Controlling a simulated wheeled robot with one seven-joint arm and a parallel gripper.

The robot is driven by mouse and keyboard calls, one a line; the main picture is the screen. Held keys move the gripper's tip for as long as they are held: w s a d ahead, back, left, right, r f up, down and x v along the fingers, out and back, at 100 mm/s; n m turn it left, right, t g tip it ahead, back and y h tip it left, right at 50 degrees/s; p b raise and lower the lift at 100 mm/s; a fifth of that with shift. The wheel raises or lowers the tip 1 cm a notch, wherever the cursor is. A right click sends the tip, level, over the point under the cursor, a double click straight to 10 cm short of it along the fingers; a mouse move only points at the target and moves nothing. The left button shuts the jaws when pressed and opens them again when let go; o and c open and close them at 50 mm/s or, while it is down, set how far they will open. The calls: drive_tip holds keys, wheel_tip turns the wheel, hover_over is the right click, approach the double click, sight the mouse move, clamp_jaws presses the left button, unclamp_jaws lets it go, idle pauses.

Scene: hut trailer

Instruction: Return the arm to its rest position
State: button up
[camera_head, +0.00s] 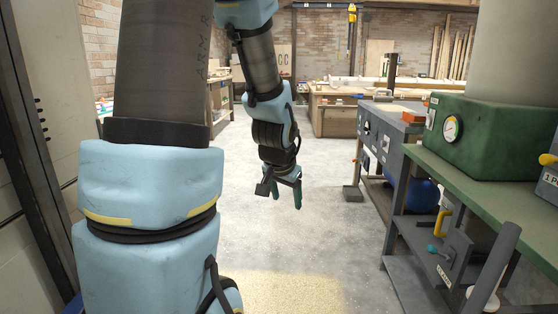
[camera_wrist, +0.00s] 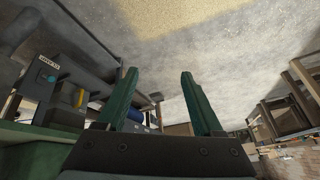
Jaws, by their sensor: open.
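My gripper (camera_head: 286,196) hangs at the end of my arm, pointing down over bare concrete floor in the head view. In the wrist view its two green fingers (camera_wrist: 160,88) stand well apart with nothing between them. Nothing is held. My blue and grey arm fills the left and upper middle of the head view, bent with its forearm running down to the gripper.
A green-topped bench (camera_head: 463,178) with a green gauge box (camera_head: 487,137) stands at the right. Behind it is a grey workbench (camera_head: 392,118). Wooden benches (camera_head: 335,101) stand farther back. The middle floor (camera_head: 310,240) is clear. A dark post (camera_head: 36,150) stands at the left.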

drive_tip(key=s+a+n+g+y, duration=0.1)
drive_tip(key=s+a+n+g, duration=0.4)
drive_tip(key=s+a, duration=0.55)
wheel_tip(320, 180, up, 17)
drive_tip(key=s+d+t+p, duration=0.1)
drive_tip(key=d+p, duration=0.1)
drive_tip(key=p, duration=1.6)
drive_tip(key=shift+s, duration=0.15)
drive_tip(key=shift+c, duration=0.3)
